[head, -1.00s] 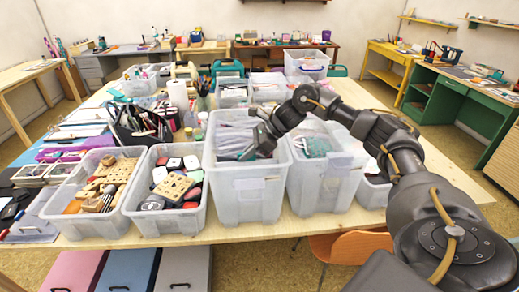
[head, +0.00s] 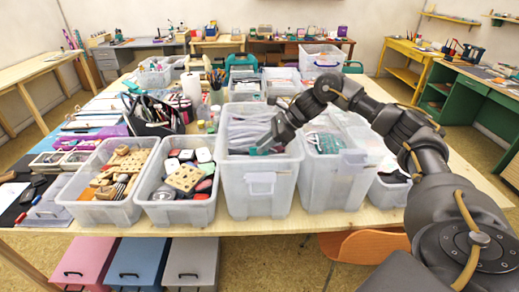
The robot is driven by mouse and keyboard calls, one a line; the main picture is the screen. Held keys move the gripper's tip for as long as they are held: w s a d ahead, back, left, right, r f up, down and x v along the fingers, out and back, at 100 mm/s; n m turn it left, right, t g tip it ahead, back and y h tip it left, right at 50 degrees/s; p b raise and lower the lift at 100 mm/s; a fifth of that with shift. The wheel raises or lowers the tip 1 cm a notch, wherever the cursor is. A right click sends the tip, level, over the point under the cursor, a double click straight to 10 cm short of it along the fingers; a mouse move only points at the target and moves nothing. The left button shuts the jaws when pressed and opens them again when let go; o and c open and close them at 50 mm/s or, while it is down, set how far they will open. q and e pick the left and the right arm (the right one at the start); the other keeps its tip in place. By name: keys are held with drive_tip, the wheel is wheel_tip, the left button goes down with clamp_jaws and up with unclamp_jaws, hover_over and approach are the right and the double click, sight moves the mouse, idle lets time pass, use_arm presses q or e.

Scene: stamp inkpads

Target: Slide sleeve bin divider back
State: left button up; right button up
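The tall clear plastic bin (head: 261,196) stands at the front middle of the table, with grey, sleeve-like flat items (head: 247,122) inside. My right gripper (head: 262,147) reaches in from the right and points down into the bin's open top, near its front half. Its tips are small and partly hidden, so I cannot tell if they are open, shut or touching anything. I cannot make out a separate divider; it may be hidden by the gripper and the bin wall. My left gripper is out of view.
A similar tall bin (head: 327,187) stands close on the right, under my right arm. On the left are a bin of wooden stamps (head: 105,212) and a bin of inkpads (head: 175,212). A black caddy (head: 150,124) stands behind them. An orange chair (head: 362,246) is below the table's front edge.

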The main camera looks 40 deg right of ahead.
drive_tip(key=b+v, duration=0.1)
drive_tip(key=v, duration=0.7)
drive_tip(key=shift+d+r, duration=0.15)
drive_tip(key=shift+r, duration=0.05)
drive_tip(key=shift+s, duration=0.15)
